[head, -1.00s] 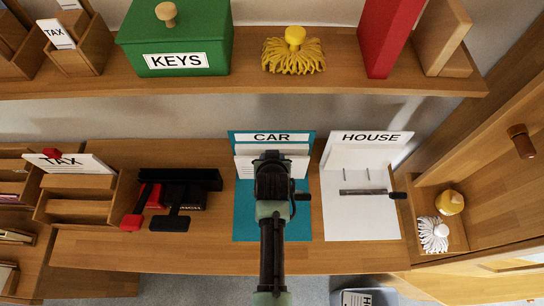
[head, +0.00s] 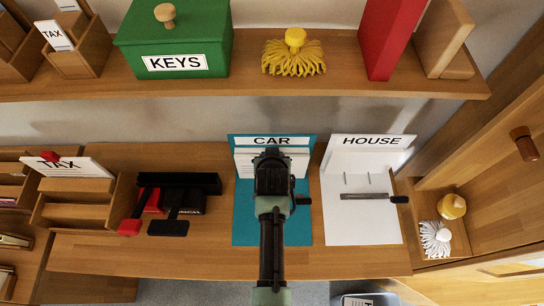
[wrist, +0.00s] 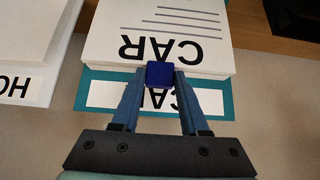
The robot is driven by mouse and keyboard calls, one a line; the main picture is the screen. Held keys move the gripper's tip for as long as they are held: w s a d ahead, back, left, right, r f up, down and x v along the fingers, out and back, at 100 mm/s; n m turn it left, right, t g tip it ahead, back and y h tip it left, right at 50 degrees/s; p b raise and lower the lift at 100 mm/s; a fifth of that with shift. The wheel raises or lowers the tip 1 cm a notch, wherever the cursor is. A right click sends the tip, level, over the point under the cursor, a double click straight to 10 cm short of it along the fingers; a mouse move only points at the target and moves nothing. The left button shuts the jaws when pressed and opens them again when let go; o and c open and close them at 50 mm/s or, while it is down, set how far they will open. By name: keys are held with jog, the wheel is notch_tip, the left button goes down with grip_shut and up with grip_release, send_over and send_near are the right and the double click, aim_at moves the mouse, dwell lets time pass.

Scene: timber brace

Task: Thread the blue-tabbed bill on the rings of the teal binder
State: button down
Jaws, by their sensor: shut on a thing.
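The teal binder (head: 244,226) lies open on the desk, with its CAR label at the back edge. A white sheet (wrist: 168,22) printed CAR lies over the binder in the wrist view, and its edge also shows in the head view (head: 245,163). A blue tab (wrist: 160,74) stands at the sheet's edge. My gripper (wrist: 160,77) is shut on the blue tab, above the binder's label end. The binder's rings are hidden under the sheet and my arm, so I cannot tell whether the sheet is on them.
A white HOUSE binder (head: 360,222) with a dark-handled bar (head: 365,196) lies to the right. A black hole punch (head: 180,182) is to the left. A shelf with a green KEYS box (head: 175,35) runs above. Bare desk shows left of the teal binder.

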grip_release()
dwell(0.5)
notch_tip(320, 180, up, 8)
jog(key=p, duration=0.7)
dwell(0.8)
